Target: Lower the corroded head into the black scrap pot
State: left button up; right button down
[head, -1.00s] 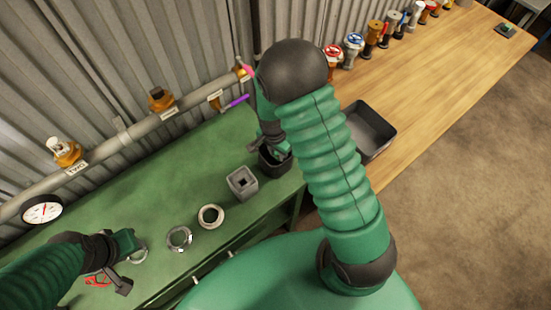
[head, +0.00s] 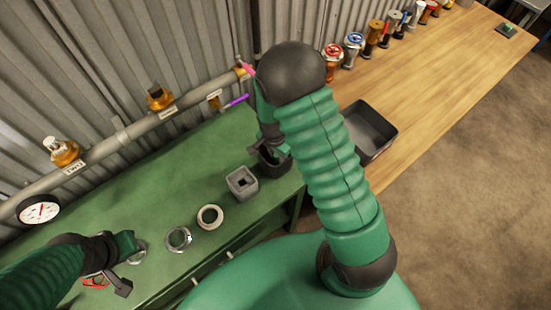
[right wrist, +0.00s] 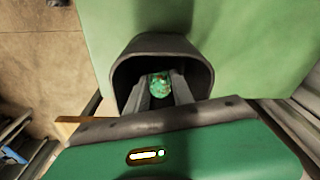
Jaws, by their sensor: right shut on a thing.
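The black scrap pot (head: 276,166) stands near the right end of the green bench, and its wide mouth fills the middle of the right wrist view (right wrist: 126,80). My right gripper (right wrist: 160,88) points into the pot's mouth, its fingertips inside the rim as seen there. It is shut on the corroded head (right wrist: 159,87), a small green crusted piece with brownish spots. In the head view my right gripper (head: 265,148) is at the pot and the head is hidden. My left gripper (head: 128,262) is low over the bench at the left, fingers apart, beside a metal ring (head: 140,253).
A grey square block with a hole (head: 242,183) stands left of the pot, then a pale ring (head: 210,217) and a silver ring (head: 179,239). A pipe with brass heads (head: 159,97) runs behind. A dark tray (head: 374,127) sits on the wooden bench (head: 440,90).

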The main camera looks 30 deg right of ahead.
jog(key=shift+f+b, duration=0.35)
jog(key=shift+f, duration=0.15)
dwell(0.3)
jog(key=c, duration=1)
grip_release()
jog(key=shift+r, duration=0.1)
notch_tip(320, 180, up, 16)
jog(key=a+r, duration=0.1)
jog(key=a, duration=0.1)
jog(key=s+a+n, duration=0.2)
jog(key=s+n, duration=0.1)
jog(key=n, duration=0.1)
jog(key=s+a+f+n+t+y, duration=0.1)
jog(key=s+a+n, duration=0.1)
jog(key=n, duration=0.3)
jog(key=s+a+n+t, duration=0.1)
jog(key=s+a+n, duration=0.1)
jog(key=s+n, duration=0.2)
jog(key=shift+a+f+n+p, duration=0.2)
jog(key=shift+a+n+p, duration=0.15)
jog(key=shift+n, duration=0.25)
